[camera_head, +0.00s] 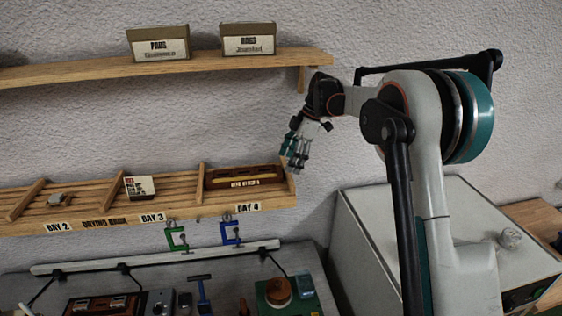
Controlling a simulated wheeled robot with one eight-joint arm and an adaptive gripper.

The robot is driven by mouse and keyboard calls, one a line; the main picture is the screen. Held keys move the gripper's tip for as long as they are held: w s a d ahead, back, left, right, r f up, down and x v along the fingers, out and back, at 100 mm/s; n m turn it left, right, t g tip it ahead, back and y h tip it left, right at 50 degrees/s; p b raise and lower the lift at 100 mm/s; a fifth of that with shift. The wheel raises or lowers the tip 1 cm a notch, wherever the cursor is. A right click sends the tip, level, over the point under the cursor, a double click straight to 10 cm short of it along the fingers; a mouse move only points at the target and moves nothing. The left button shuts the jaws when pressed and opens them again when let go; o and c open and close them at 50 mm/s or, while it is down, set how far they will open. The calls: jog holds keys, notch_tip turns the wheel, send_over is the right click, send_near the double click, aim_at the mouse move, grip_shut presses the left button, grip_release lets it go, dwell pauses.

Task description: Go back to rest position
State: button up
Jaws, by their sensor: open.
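My gripper (297,146) is at the end of my arm, which reaches in from the right. It is open and points down, just above and in front of the right end of the wooden drying rack (95,222). Its fingers look empty. A dark brown piece (245,176) with a label lies in the rack's right bay, left of my gripper. I cannot tell whether the fingertips touch the rack's end.
A wooden shelf (95,71) with two labelled boxes runs above. A green clamp (176,237) and a blue clamp (230,233) hang at the rack's front. A large pale cabinet (362,245) stands right, behind my arm. Tools crowd the bench below.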

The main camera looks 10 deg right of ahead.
jog(key=shift+s, duration=0.1)
dwell(0.3)
jog(key=s+f+m+t+h+b, duration=0.1)
jog(key=s+f+m+t+b, duration=0.15)
jog(key=s+m+b, duration=0.5)
jog(key=s+f+m+t+h+b, duration=0.1)
jog(key=s+f+m+h+b, duration=0.2)
jog(key=s+b, duration=0.9)
jog(key=s+d+f+m+t+b, duration=0.1)
jog(key=s+f+m+b, duration=0.2)
jog(key=s+f, duration=0.7)
jog(key=s+d+f+m+t+b, duration=0.1)
jog(key=s+f+m+b, duration=0.3)
jog(key=s+f, duration=0.6)
jog(key=shift+s+d+t+h+b, duration=0.4)
jog(key=shift+t+b, duration=0.35)
jog(key=shift+b, duration=0.5)
jog(key=shift+a+f, duration=0.1)
